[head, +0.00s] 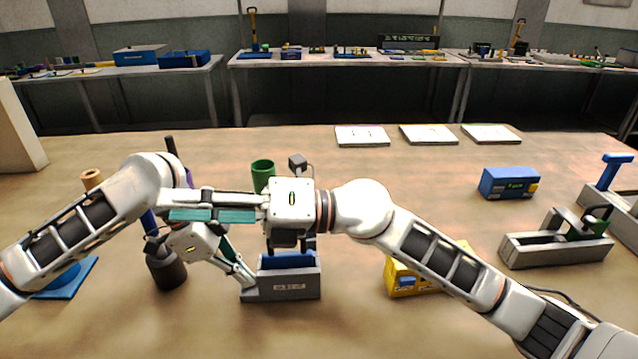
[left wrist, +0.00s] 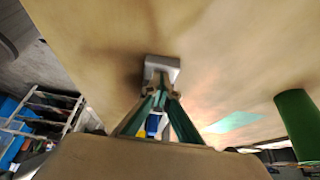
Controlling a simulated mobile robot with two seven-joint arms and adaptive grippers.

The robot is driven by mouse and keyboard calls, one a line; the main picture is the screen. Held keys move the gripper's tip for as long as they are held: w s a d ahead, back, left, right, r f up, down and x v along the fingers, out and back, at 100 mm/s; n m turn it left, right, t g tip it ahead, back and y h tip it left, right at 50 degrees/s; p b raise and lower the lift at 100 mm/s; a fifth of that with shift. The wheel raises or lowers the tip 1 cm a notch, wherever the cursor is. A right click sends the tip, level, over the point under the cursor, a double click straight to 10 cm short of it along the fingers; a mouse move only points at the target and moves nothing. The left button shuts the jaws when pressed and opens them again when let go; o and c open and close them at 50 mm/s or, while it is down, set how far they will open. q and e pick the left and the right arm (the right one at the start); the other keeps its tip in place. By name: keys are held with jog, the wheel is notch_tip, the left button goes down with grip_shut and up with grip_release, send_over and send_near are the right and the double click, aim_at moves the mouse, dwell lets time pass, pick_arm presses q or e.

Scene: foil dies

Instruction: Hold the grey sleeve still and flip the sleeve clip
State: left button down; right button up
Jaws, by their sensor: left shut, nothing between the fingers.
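A grey block with a pale label, which looks like the grey sleeve (head: 296,288), stands on the table at front centre. A blue part (head: 288,261) shows in its top; I cannot make out the clip. My left gripper (head: 246,280) is shut and empty, its tips at the block's left end; I cannot tell whether they touch. In the left wrist view a small grey piece (left wrist: 163,64) shows beyond the fingertips (left wrist: 157,85). My right gripper (head: 172,204) points left above the table, over the left gripper; I cannot tell whether its fingers are apart.
A green cup (head: 262,172) stands behind the right gripper. A dark round holder (head: 166,270) is left of the left gripper. A yellow box (head: 400,278) lies partly behind my right arm. A blue box (head: 508,183) and a grey fixture (head: 550,250) stand at the right.

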jog(key=w+d+m+h, duration=0.25)
jog(key=w+d, duration=0.25)
jog(key=d, duration=0.4)
jog(key=w+d+r+m+h, duration=0.1)
jog(key=w+d+m+h, duration=0.1)
jog(key=w+d+h, duration=0.5)
jog(key=w+d+m+h, duration=0.15)
jog(key=w+d, duration=0.25)
jog(key=d, duration=0.7)
jog(key=x, duration=1.1)
jog(key=shift+a+y, duration=0.3)
jog(key=shift+a, duration=0.05)
grip_shut()
